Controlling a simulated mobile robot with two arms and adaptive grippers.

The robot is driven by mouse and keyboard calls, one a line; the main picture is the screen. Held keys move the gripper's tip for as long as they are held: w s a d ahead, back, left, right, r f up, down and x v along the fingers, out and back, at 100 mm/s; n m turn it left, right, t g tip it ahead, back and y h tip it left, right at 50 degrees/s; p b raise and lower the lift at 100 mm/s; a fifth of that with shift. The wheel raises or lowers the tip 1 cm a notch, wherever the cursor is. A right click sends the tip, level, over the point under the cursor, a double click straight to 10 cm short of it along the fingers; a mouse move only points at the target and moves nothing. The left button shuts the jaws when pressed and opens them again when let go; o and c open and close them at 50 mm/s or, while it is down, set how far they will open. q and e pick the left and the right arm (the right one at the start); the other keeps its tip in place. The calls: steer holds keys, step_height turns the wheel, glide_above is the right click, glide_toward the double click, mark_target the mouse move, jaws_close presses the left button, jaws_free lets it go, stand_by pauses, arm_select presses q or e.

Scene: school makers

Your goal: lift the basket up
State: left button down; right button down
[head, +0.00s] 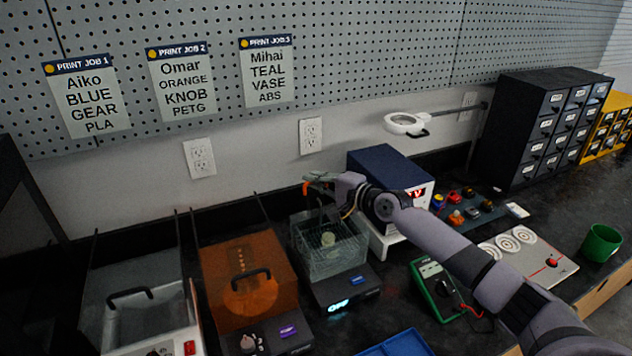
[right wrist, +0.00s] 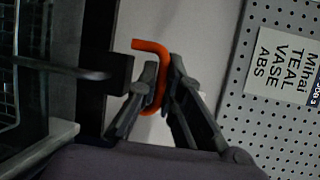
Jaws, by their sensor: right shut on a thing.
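The wire-mesh basket (head: 316,262) sits in or just above the open tank of a small dark machine (head: 345,290) with a lit display; I cannot tell how far it is seated. A pale round object (head: 327,239) shows inside it. My right gripper (head: 318,183) is above the basket's back edge. In the right wrist view, my right gripper (right wrist: 158,95) is shut on an orange hooked grip (right wrist: 150,47). The orange also shows in the head view, beside the fingers. Basket mesh (right wrist: 8,95) shows at the left of the wrist view. My left gripper is not in view.
An orange-lidded unit (head: 245,280) and a grey-lidded unit (head: 145,310) stand left. A blue-topped box (head: 390,168) stands close right, behind my right arm. A green meter (head: 432,290) and green cup (head: 601,243) are further right. The pegboard wall is behind.

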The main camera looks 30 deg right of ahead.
stand_by(0.4)
step_height(320, 180, up, 8)
steer(key=p, duration=0.7)
steer(key=shift+r+p, duration=0.15)
steer(key=shift+p, duration=0.15)
steer(key=shift+w+d, duration=0.1)
steer(key=c, duration=2)
jaws_free()
